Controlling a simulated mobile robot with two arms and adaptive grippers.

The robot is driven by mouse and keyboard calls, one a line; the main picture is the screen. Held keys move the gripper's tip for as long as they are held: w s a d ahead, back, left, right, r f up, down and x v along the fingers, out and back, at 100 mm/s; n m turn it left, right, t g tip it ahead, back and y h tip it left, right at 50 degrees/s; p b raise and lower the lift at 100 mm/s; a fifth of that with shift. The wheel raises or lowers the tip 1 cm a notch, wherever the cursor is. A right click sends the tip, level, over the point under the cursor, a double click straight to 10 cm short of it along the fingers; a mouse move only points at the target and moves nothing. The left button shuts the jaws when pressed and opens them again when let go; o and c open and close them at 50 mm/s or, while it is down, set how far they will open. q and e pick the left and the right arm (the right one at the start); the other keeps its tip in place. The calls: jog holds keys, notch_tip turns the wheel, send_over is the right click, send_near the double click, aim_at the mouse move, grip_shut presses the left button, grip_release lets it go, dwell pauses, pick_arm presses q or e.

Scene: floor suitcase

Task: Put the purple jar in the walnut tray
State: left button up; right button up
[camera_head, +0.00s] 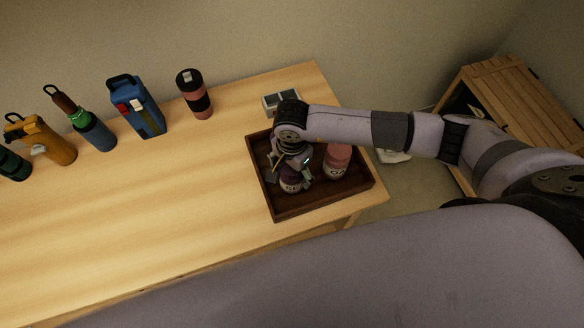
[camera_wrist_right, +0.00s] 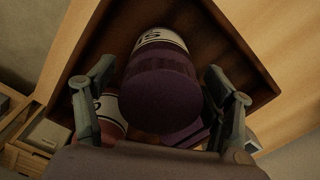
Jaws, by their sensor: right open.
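The walnut tray (camera_head: 328,204) is a dark, square, low-walled tray at the right end of the table. The purple jar (camera_head: 290,185) stands inside it, partly hidden by my right gripper (camera_head: 293,172) in the head view. In the right wrist view the purple jar (camera_wrist_right: 160,90) shows its dark purple lid and a white label, between the two fingers of my right gripper (camera_wrist_right: 160,95). The fingers are open, with gaps on both sides of the jar. A pinkish jar (camera_head: 338,162) also stands in the tray, to the right. My left gripper is not in view.
Along the back of the table are a pink and black cup (camera_head: 195,95), a blue container (camera_head: 138,108), a bottle (camera_head: 92,130) and a yellow tool (camera_head: 45,138). A small grey box (camera_head: 270,102) lies behind the tray. A wooden crate (camera_head: 520,110) stands right. The table's front is clear.

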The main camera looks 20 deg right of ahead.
notch_tip(320, 180, up, 11)
jog(key=b, duration=0.3)
jog(key=shift+b, duration=0.35)
jog(key=shift+r, duration=0.55)
jog(key=shift+s, duration=0.1)
